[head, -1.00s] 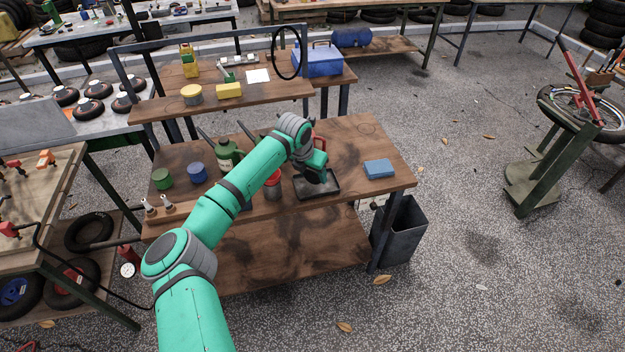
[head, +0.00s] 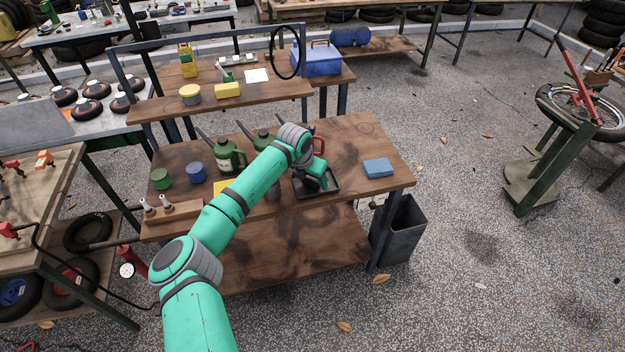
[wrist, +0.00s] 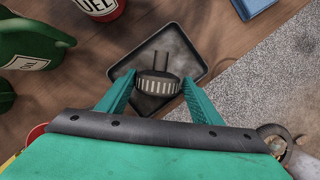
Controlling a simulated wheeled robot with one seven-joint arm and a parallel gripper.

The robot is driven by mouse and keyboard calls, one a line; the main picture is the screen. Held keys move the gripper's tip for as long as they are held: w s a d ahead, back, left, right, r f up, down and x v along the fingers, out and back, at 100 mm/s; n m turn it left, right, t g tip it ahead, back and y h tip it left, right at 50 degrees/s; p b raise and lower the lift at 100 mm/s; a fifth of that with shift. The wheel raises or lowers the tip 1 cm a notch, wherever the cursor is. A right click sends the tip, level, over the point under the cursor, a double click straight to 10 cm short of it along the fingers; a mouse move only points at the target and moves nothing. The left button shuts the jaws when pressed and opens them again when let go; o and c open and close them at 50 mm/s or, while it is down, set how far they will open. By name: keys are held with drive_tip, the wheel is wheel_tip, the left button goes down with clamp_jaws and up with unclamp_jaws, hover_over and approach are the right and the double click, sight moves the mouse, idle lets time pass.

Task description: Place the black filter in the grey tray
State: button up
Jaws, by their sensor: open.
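The grey tray (head: 334,190) lies on the brown workbench, and its dark floor and rim show in the wrist view (wrist: 181,42). The black filter (wrist: 158,84) is a short dark cylinder with pale ribs around its side. In the wrist view it appears over the tray, between the two fingers. Whether it rests on the tray floor is hard to tell. My gripper (wrist: 158,82) is open, one finger on each side of the filter. In the head view my gripper (head: 314,183) is over the tray, and the filter cannot be made out there.
Green cans (head: 228,156) and a red can (wrist: 100,6) stand near the tray. A blue box (head: 378,168) lies to its right. Green (head: 161,179) and blue (head: 196,172) tins stand at the left. A dark bin (head: 399,232) stands below the bench's right end.

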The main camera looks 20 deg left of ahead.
drive_tip(key=v, duration=1.2)
drive_tip(key=s+d+m+h, duration=0.15)
drive_tip(key=d+h, duration=0.85)
drive_tip(key=d, duration=2.1)
drive_tip(key=s+d+r+n+t+h, duration=0.1)
drive_tip(key=s+d+r+n+h, duration=0.1)
drive_tip(key=s+d+r+h, duration=0.5)
drive_tip(key=s+d+r+n+t+h, duration=0.1)
drive_tip(key=s+d+r+n+h, duration=0.1)
drive_tip(key=s+d+r+h, duration=0.5)
drive_tip(key=s+a+f+n+t+y, duration=0.3)
drive_tip(key=s+a+f+n+y, duration=0.4)
drive_tip(key=s+n, duration=0.4)
drive_tip(key=s+a+f+n+t+y, duration=0.3)
drive_tip(key=s+a+f+n+y, duration=0.3)
drive_tip(key=s+f+n+y, duration=0.3)
drive_tip(key=s+a+f+n+t+y, duration=0.3)
drive_tip(key=s+a+f+n+y, duration=0.4)
drive_tip(key=s+n, duration=0.8)
drive_tip(key=shift+s+a+f+n+y, duration=0.15)
drive_tip(key=shift+a+f+n+y, duration=0.25)
drive_tip(key=shift+y, duration=0.5)
